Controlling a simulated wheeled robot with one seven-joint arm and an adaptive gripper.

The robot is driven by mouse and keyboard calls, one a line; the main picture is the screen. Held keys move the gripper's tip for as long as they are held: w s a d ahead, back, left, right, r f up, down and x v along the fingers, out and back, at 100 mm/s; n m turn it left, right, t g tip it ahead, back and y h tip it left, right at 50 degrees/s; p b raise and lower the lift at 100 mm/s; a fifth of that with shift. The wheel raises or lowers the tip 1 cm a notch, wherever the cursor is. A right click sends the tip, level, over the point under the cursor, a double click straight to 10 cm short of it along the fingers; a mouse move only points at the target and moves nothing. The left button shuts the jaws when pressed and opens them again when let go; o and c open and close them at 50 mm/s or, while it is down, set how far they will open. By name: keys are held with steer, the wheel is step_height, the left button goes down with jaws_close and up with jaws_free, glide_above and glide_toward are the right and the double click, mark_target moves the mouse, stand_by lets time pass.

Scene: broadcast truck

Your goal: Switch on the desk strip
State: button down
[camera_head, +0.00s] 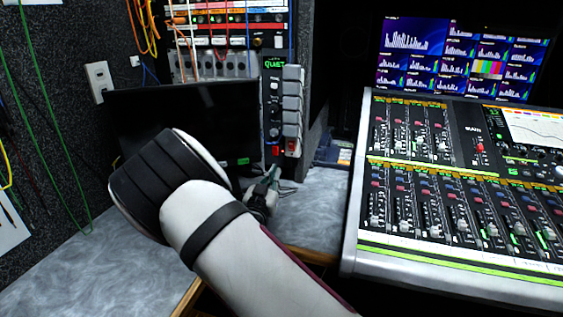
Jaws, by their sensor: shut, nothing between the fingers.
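A grey upright strip (293,103) with several blocky segments stands at the back of the desk; it looks like the desk strip. A red rocker switch (291,146) is near its lower end; whether it is on or off cannot be told. A black panel (273,100) with knobs and a green lit "QUIET" sign stands against its left side. My gripper (273,177) is low over the desk, just below and left of the red switch. It is shut and empty, and partly hidden behind my arm. It appears apart from the switch.
A large mixing console (430,250) fills the right side, with a lit screen (460,58) behind it. A dark monitor (150,110) stands behind my arm. A white wall plate (98,80) and cables are at left. The desk (60,275) is clear at front left.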

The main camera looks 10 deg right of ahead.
mark_target(290, 144)
steer(key=b+x, duration=0.1)
steer(key=x, duration=1.2)
steer(key=shift+w+d+b, duration=0.15)
steer(key=shift+b, duration=0.2)
